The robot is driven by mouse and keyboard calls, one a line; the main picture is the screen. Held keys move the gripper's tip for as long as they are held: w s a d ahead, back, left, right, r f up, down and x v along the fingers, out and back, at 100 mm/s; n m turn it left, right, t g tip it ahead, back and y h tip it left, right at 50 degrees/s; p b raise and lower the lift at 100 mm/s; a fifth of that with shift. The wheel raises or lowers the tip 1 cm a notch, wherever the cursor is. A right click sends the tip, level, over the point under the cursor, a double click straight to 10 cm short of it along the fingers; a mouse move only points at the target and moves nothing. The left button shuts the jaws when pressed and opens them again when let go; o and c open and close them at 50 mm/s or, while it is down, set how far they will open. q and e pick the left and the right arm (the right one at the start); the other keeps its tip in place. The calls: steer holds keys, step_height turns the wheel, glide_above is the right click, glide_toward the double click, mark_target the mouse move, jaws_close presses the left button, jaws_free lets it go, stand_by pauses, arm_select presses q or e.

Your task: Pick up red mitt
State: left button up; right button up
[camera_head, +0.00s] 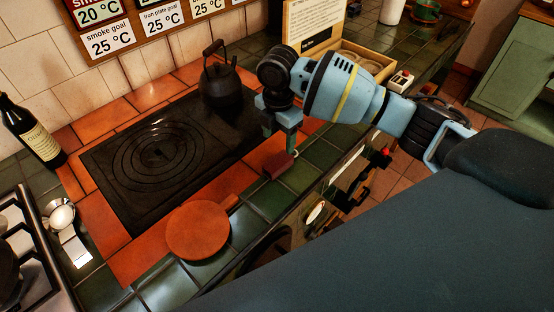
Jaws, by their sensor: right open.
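The red mitt (278,165) looks like a small dark red flat piece lying on the green tiles along the front edge of the hearth. My right gripper (284,140) comes in from the right and points down just above the mitt. Its fingers are open and partly cover the mitt's far side. I cannot tell whether the fingertips touch it. My left gripper is not in view.
A black kettle (222,84) stands on the black iron plate (150,165), behind my right gripper. A round orange-brown board (198,230) with a handle lies left of the mitt. An open box (360,64) stands behind.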

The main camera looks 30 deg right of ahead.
mark_target(278, 160)
steer(key=shift+s+f, duration=0.2)
steer(key=shift+f, duration=0.25)
steer(key=shift+w+f, duration=0.15)
steer(key=shift+f, duration=0.7)
steer(key=shift+s+a+f, duration=0.1)
steer(key=shift+s+f, duration=0.05)
steer(key=shift+f, duration=1.15)
steer(key=shift+s+a+f, duration=0.1)
steer(key=shift+s+f, duration=0.05)
steer(key=shift+f, duration=1.1)
steer(key=shift+d, duration=0.1)
steer(key=c, duration=0.8)
